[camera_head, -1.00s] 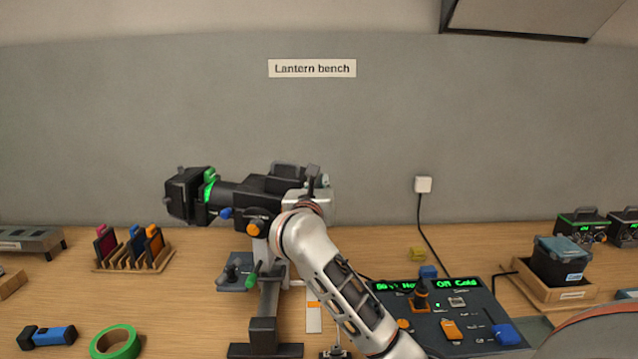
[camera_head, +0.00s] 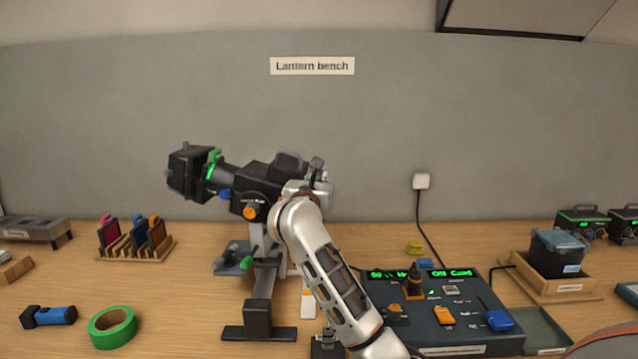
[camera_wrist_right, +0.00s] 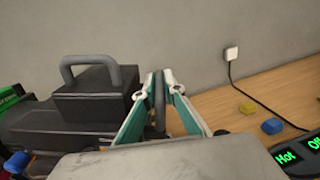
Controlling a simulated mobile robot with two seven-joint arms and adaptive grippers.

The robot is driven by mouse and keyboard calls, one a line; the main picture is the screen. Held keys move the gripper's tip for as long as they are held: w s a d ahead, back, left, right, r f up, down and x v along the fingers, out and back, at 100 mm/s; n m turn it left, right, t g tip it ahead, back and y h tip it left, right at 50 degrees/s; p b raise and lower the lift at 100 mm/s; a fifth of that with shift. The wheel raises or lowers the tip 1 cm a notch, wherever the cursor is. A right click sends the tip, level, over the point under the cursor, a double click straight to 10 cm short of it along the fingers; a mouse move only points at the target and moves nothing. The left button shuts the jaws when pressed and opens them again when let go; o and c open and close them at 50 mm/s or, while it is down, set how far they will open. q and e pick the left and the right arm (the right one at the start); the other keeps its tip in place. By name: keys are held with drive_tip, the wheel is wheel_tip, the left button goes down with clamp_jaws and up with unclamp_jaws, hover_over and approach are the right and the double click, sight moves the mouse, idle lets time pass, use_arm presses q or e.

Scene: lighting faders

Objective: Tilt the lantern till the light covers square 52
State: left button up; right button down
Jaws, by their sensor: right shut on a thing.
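The black lantern (camera_head: 262,183) sits on its stand (camera_head: 258,322) in the head view, its front end (camera_head: 190,172) at the left and tipped up a little. A green ring shows behind the front end. My right gripper (camera_wrist_right: 158,85) is at the lantern's rear end and is shut on a dark upright bar, the rear handle (camera_wrist_right: 159,112), between its green fingers. In the head view my right arm hides part of the rear end and the gripper. The lantern's top housing and carrying handle (camera_wrist_right: 90,65) show in the wrist view. Square 52 and any light patch are not in view. My left gripper is not in view.
A control desk (camera_head: 445,310) with faders and green readouts stands right of my arm. A rack of coloured frames (camera_head: 136,245), green tape (camera_head: 112,327) and a blue torch (camera_head: 50,316) lie to the left. A bin in a wooden tray (camera_head: 550,285) stands at the right.

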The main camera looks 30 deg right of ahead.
drive_tip(key=shift+r, duration=0.1)
drive_tip(key=c, duration=2.4)
unclamp_jaws()
drive_tip(key=shift+a, duration=0.1)
drive_tip(key=v, duration=1.2)
